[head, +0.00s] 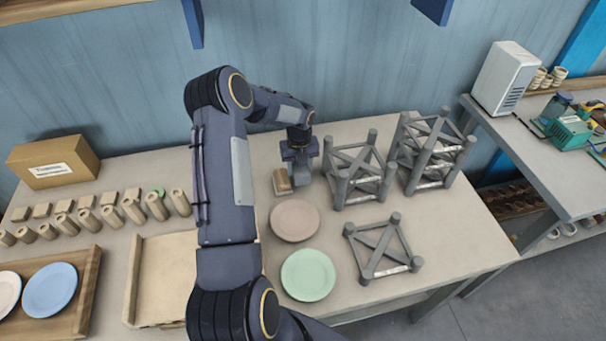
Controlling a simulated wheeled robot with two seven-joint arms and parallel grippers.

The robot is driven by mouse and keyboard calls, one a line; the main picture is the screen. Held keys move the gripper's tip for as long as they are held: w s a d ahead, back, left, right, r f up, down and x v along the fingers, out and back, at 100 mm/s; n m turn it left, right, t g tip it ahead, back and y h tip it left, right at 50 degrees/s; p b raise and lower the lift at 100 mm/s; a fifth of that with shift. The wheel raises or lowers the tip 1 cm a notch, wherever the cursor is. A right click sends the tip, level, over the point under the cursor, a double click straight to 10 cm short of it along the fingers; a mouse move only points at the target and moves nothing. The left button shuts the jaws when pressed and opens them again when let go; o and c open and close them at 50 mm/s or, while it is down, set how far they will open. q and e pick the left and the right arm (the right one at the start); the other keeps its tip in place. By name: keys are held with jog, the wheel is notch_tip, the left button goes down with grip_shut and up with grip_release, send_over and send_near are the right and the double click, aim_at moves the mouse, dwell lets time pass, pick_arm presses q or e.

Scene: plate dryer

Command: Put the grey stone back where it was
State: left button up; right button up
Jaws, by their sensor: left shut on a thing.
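My left gripper (297,168) reaches down to the table behind the pink plate, beside the grey frames. It is shut on a small tan-brown block (283,180), which shows at the fingers with a paler piece around its base. I cannot tell whether this is the grey stone, and no other clearly grey stone shows. The gripper and my arm partly hide this spot. My right gripper is not in view.
The pink plate (294,221) and green plate (308,275) lie in front. Grey frames (383,243) stand to the right. A shallow tray (130,285), a wooden tray with plates (85,300), several tan cylinders (133,211) and a cardboard box (55,162) are left.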

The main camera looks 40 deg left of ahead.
aim_at(303, 174)
pick_arm(q)
jog(key=shift+w+d+f, duration=0.1)
jog(key=shift+w+f, duration=0.3)
jog(key=shift+f, duration=0.1)
jog(key=f, duration=0.1)
jog(key=f+b, duration=0.2)
jog(key=shift+w+f, duration=0.35)
jog(key=shift+f, duration=0.05)
jog(key=shift+r, duration=0.1)
jog(key=shift+f+b, duration=0.2)
jog(key=shift+b, duration=0.1)
jog(key=o, duration=0.7)
jog(key=shift+s, duration=0.1)
